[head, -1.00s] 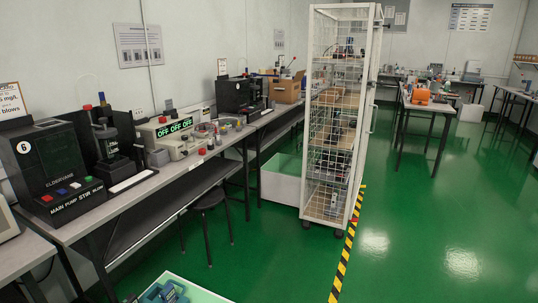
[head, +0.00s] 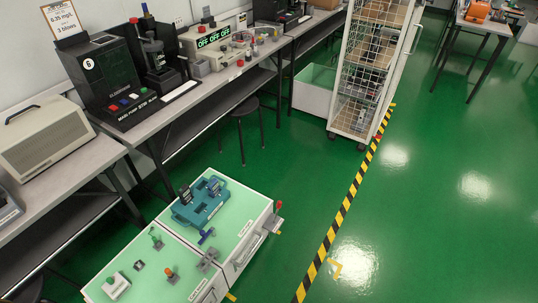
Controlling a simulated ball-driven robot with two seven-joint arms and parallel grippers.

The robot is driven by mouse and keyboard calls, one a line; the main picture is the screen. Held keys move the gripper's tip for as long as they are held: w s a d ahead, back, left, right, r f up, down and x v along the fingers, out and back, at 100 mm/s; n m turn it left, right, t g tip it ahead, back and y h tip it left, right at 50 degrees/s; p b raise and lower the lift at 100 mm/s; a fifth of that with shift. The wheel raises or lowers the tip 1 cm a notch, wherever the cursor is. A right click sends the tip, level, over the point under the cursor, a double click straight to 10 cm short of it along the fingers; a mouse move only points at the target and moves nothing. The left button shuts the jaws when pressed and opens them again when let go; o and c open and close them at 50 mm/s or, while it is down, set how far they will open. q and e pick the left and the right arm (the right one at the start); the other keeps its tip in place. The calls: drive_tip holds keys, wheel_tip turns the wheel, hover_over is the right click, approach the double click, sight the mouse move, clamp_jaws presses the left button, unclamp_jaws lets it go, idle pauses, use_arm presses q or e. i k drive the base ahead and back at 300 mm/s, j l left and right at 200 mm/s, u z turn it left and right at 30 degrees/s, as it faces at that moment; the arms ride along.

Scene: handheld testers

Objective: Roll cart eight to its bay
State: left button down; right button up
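No cart in view shows a readable number eight. A tall white wire-mesh cage cart (head: 349,119) with shelves of small items stands on casters at the upper middle, beside the striped floor line. In the foreground is a low white unit with a pale green top (head: 235,230), with handles on its right side. I cannot tell whether it is a cart. Yellow corner marks (head: 335,270) lie on the green floor near it. Neither of my grippers is in view.
Benches with testers (head: 112,80) run along the left wall. A stool (head: 240,130) stands before them, and a white bin (head: 313,92) beside the cage cart. Yellow-black tape (head: 344,208) crosses the floor.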

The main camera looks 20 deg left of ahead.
sight(241, 226)
drive_tip(key=u, duration=0.8)
